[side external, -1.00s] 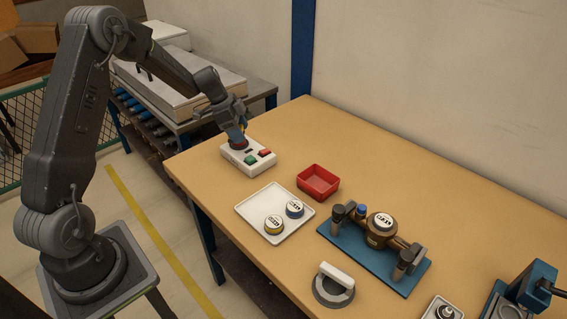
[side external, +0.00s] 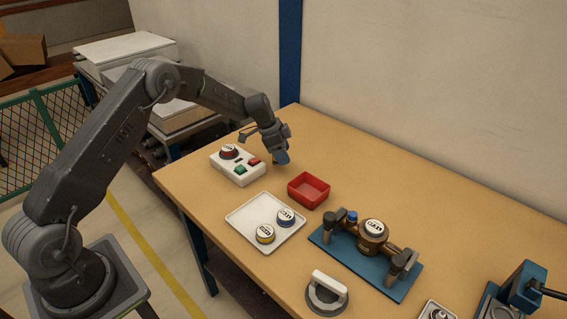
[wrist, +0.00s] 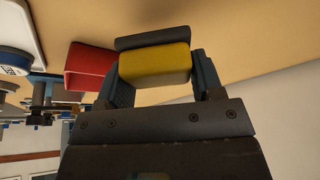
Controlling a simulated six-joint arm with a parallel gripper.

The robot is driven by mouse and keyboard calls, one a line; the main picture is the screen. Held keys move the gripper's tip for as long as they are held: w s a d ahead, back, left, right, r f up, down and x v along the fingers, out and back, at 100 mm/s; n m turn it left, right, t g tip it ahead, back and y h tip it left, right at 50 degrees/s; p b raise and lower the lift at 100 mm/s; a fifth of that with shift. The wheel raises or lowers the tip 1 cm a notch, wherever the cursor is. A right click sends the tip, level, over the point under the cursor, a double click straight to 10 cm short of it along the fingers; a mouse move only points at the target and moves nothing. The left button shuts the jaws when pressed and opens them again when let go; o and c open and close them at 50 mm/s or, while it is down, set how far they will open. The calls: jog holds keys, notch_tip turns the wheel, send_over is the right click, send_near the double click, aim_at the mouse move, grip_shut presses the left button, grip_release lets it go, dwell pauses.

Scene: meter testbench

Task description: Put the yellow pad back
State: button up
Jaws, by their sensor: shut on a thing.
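My gripper (side external: 281,155) is above the table, just right of the white button box and behind the red tray. In the wrist view my gripper (wrist: 158,78) is shut on the yellow pad (wrist: 155,65), a small rounded block between the two fingers. A dark strip lies along the pad's far side. In the side view I cannot make out the pad; the fingers hide it.
The white button box (side external: 238,173) carries a red-rimmed disc (side external: 229,152). The red tray (side external: 309,190) looks empty. A white tray (side external: 238,222) holds blue-rimmed and yellow-rimmed discs. A blue plate (side external: 388,282) bears a brass meter (side external: 373,235). The table's back is clear.

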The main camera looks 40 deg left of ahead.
aim_at(284, 170)
jog(key=shift+w+d+f, duration=0.1)
jog(key=shift+d+f, duration=0.05)
jog(key=shift+f, duration=1.95)
jog(key=shift+f, duration=0.15)
jog(key=o, duration=0.9)
